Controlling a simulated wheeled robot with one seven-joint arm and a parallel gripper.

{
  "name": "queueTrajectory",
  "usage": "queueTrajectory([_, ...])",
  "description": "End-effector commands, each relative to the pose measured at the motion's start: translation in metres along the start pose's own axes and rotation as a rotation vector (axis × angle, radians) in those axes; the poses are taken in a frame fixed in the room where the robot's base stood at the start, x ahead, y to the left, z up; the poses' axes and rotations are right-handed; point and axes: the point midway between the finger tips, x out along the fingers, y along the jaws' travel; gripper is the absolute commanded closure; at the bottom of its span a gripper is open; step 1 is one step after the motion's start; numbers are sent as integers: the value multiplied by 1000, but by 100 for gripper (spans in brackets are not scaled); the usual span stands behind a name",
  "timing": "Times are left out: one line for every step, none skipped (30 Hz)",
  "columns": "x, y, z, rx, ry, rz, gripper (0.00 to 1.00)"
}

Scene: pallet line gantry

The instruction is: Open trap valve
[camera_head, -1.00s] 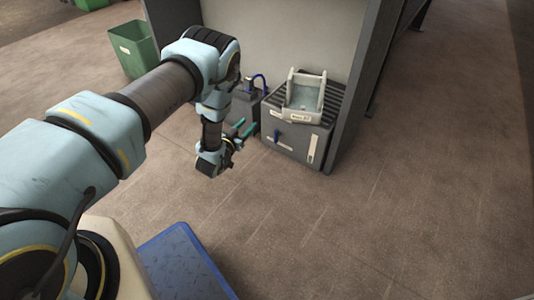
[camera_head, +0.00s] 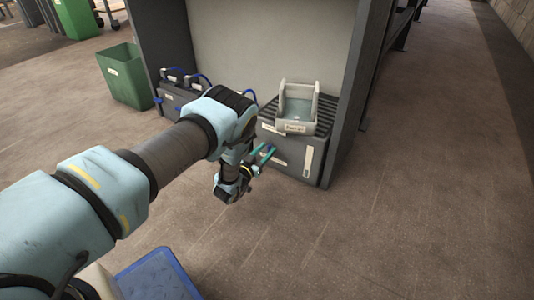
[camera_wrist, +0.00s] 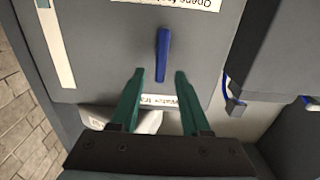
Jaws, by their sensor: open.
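A blue lever handle (camera_wrist: 162,55), which I take to be the trap valve, stands out from the front face of a grey cabinet (camera_wrist: 100,60) in the wrist view. A partly cut-off printed label (camera_wrist: 180,3) sits at the top of that view, and a label ending in "trap" (camera_wrist: 160,100) shows between my fingers. My gripper (camera_wrist: 160,76) is open with green fingers, empty, its tips just short of the lever and either side of its line. In the head view my gripper (camera_head: 267,153) is at the cabinet front (camera_head: 293,160) and mostly hides the lever.
A light grey labelled tray (camera_head: 297,108) stands on the cabinet's ribbed top. More dark boxes with blue hoses (camera_head: 185,95) stand to its left. A grey upright panel (camera_head: 355,90) borders the right. A green bin (camera_head: 125,75) stands at left.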

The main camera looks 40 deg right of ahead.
Motion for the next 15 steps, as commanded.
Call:
queueTrajectory([4,0,1,0,2,1,53])
queueTrajectory([6,0,0,0,2,1,53])
queueTrajectory([8,0,0,0,2,0,53])
queueTrajectory([9,0,0,0,1,0,53])
queueTrajectory([9,0,-1,0,1,0,53])
queueTrajectory([10,0,-1,0,1,0,53])
queueTrajectory([10,0,-1,0,1,0,53])
queueTrajectory([10,0,-1,0,1,0,53])
queueTrajectory([10,0,-1,0,0,0,53])
queueTrajectory([10,0,-1,0,0,0,53])
queueTrajectory([9,0,-1,0,1,0,53])
queueTrajectory([9,0,-1,0,0,0,53])
queueTrajectory([9,0,-1,0,0,0,57])
queueTrajectory([9,0,-1,0,0,0,60])
queueTrajectory([9,0,-1,0,0,0,65])
